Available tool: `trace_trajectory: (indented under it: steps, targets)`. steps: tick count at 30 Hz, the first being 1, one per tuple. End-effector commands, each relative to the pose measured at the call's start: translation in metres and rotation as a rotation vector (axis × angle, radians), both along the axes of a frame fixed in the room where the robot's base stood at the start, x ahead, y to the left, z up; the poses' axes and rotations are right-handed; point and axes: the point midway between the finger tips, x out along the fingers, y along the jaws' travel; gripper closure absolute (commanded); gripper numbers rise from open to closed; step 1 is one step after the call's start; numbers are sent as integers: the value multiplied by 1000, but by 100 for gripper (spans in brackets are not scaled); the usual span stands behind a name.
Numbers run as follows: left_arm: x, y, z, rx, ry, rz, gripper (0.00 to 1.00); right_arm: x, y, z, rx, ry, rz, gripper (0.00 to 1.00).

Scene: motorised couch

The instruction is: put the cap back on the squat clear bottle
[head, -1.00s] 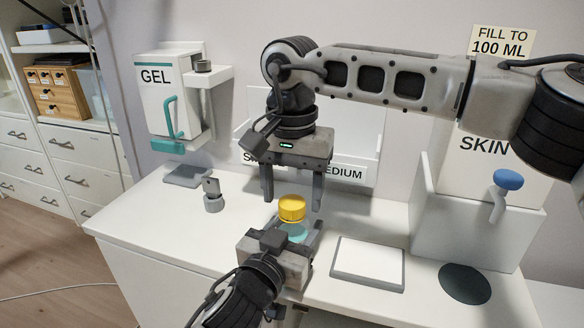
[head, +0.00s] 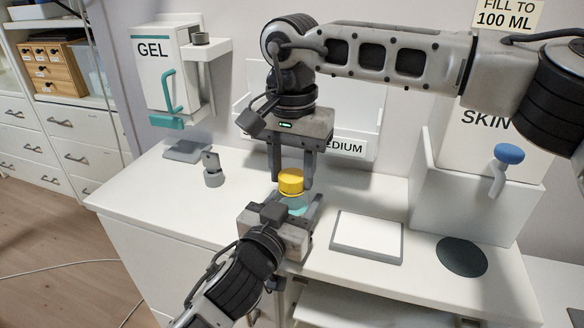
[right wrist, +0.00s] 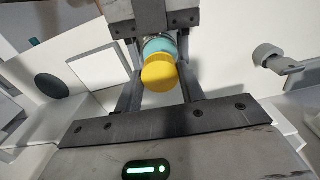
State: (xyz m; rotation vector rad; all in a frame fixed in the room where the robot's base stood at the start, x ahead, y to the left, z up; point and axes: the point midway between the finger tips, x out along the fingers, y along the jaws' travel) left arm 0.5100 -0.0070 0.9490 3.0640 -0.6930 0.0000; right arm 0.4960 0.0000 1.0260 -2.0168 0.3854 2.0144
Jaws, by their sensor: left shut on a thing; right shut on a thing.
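The squat clear bottle (head: 297,206) holds teal contents and stands upright near the counter's front edge. My left gripper (head: 294,212) is shut on its body from the front and partly hides it. The yellow cap (head: 290,182) sits at the bottle's top, and no gap shows between them. My right gripper (head: 292,178) points down from above and is shut on the cap, one finger on each side. In the right wrist view the cap (right wrist: 160,74) is between the fingers, with the teal bottle (right wrist: 158,46) behind it.
A white pad (head: 368,234) and a dark round disc (head: 461,256) lie to the right on the counter. The SKIN dispenser (head: 485,160) with a blue-topped tap stands beyond. The GEL dispenser (head: 155,75) and a small grey fixture (head: 213,172) are on the left.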

Motion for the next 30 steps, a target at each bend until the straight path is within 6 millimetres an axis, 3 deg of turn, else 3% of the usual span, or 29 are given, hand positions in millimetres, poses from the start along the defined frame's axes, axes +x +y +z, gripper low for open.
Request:
trace_trajectory:
  steps: [30]
  targets:
    - [0, 1, 0, 0, 1, 2, 100, 0, 0, -1, 0, -2, -2421, 88]
